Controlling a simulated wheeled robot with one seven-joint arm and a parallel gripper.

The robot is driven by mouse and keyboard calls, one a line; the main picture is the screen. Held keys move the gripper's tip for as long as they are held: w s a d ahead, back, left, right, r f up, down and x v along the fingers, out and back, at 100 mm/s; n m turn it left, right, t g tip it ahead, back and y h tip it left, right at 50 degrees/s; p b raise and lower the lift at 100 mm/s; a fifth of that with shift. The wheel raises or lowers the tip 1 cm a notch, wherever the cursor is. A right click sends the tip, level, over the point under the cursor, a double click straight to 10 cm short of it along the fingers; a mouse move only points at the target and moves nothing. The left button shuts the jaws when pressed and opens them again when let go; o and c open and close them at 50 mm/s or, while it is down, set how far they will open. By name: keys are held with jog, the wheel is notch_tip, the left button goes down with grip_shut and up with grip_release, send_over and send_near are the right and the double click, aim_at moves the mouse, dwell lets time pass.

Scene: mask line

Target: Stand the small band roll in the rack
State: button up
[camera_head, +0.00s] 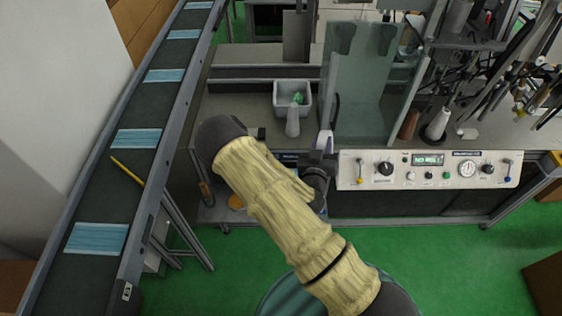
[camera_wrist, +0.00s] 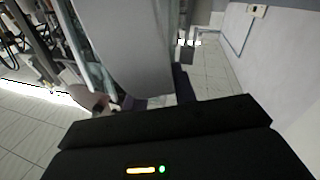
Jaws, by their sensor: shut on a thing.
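My gripper (camera_head: 322,158) is at the front edge of the bench, left of the control panel, at the end of my yellow-sleeved arm. It is shut on a small pale thing (camera_head: 325,141), which I take to be the small band roll; its shape is partly hidden. In the wrist view the dark gripper body fills the bottom, and the fingertips and what they hold do not show clearly. I cannot clearly make out the rack in either view.
A grey bin (camera_head: 279,98) with a green thing in it stands on the bench. A tall translucent guard (camera_head: 362,85) stands behind the control panel (camera_head: 430,170). A thread cone (camera_head: 437,125) stands at right. A conveyor (camera_head: 105,190) with blue masks runs along the left.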

jog(key=shift+d, duration=0.4)
jog(key=w+a+f+y+b, duration=0.2)
jog(key=a+f+b, duration=0.5)
jog(key=a+b, duration=0.1)
jog(key=w+a+f+y+b, duration=0.2)
jog(key=a+f+b, duration=0.6)
jog(key=a+b, duration=0.1)
jog(key=shift+w+a+t, duration=0.25)
jog(key=shift+a+t, duration=0.15)
jog(key=shift+a, duration=0.05)
jog(key=shift+f, duration=0.15)
notch_tip(320, 180, down, 16)
jog(key=b, duration=1)
jog(key=shift+r, duration=0.25)
jog(key=o, duration=1.1)
